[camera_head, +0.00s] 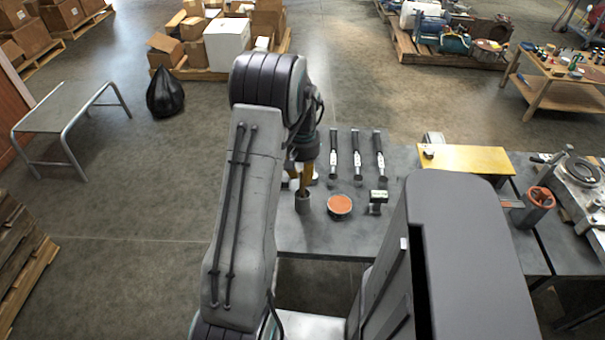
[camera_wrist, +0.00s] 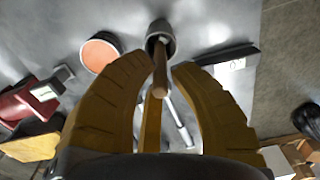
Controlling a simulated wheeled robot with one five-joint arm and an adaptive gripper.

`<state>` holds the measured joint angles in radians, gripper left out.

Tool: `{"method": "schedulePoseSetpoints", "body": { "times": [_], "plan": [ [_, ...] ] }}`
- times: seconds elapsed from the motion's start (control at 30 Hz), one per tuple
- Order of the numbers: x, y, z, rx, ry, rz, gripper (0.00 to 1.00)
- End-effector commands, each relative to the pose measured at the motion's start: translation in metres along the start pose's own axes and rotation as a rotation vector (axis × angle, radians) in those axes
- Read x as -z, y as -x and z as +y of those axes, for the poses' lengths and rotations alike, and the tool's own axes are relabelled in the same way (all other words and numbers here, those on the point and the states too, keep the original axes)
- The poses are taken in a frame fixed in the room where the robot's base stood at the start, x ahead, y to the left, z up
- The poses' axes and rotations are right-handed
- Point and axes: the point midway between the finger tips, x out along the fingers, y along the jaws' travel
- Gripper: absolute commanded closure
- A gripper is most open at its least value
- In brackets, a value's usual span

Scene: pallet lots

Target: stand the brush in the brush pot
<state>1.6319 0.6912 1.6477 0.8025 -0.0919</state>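The brush (camera_wrist: 160,75) shows in the wrist view as a brown wooden handle, its near end between my fingers and its far end running into the mouth of the grey brush pot (camera_wrist: 161,29). Its lower part is hidden in the pot. In the head view the pot (camera_head: 303,204) stands on the grey table, directly below my gripper (camera_head: 305,184). My yellow fingers (camera_wrist: 160,72) are spread, with a gap showing beside the handle. Whether one finger lightly touches it is hard to tell. In the head view my arm and fingers mostly hide the brush.
An orange-topped round tin (camera_head: 340,205) and a small block with a green label (camera_head: 377,198) stand right of the pot. Several dark-handled tools, one of them here (camera_head: 357,150), lie behind. A yellow board (camera_head: 465,159) and a red-rimmed container (camera_head: 538,200) are farther right.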

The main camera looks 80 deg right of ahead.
Motion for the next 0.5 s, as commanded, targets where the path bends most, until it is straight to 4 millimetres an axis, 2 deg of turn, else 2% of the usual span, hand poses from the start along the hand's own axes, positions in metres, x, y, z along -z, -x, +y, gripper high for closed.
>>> {"method": "schedulePoseSetpoints", "body": {
  "times": [0.03, 0.2, 0.5],
  "plan": [
    [0.0001, 0.0001, 0.0, 0.0, 0.0, 0.0, 0.78],
    [0.0001, 0.0001, 0.0, 0.0, 0.0, 0.0, 0.63],
    [0.0003, 0.0017, 0.0001, 0.0, 0.0, 0.001, 0.62]
  ]
}}
